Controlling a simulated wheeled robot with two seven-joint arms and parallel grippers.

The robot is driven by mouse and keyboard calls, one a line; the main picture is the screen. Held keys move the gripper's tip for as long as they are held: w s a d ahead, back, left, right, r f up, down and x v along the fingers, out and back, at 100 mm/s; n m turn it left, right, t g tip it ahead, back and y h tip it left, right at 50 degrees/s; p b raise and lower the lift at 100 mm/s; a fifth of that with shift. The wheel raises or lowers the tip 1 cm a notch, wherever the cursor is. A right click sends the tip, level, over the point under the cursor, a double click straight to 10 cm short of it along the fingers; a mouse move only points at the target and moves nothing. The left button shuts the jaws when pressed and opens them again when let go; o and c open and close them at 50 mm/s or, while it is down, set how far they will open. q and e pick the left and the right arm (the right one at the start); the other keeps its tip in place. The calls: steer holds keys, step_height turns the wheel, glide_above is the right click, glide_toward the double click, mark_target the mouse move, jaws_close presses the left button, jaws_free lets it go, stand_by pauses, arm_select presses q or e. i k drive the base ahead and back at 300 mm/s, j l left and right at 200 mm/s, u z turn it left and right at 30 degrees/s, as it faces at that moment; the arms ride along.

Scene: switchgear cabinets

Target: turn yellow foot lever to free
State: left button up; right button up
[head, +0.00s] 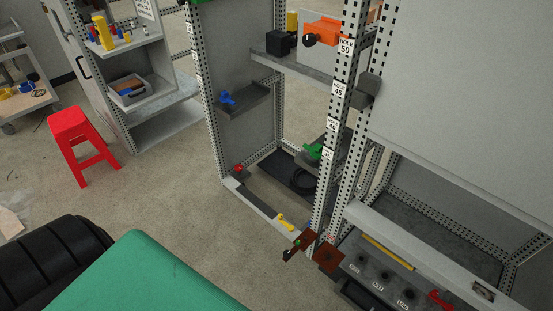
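The yellow foot lever (286,222) is a small yellow handle low on the pale bottom front rail (258,208) of the open cabinet frame. It sits near the right end of that rail, close to the perforated upright, and points up and left from its base. Any marking for its positions is too small to read. Neither of my grippers shows in the head view, and nothing is touching the lever.
Beside the lever, brown plates (328,257) and a black handle stick out at the upright's foot. A red stool (82,145) stands left. The floor before the rail is clear.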

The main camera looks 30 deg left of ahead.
mark_target(290, 227)
steer(key=u, duration=0.95)
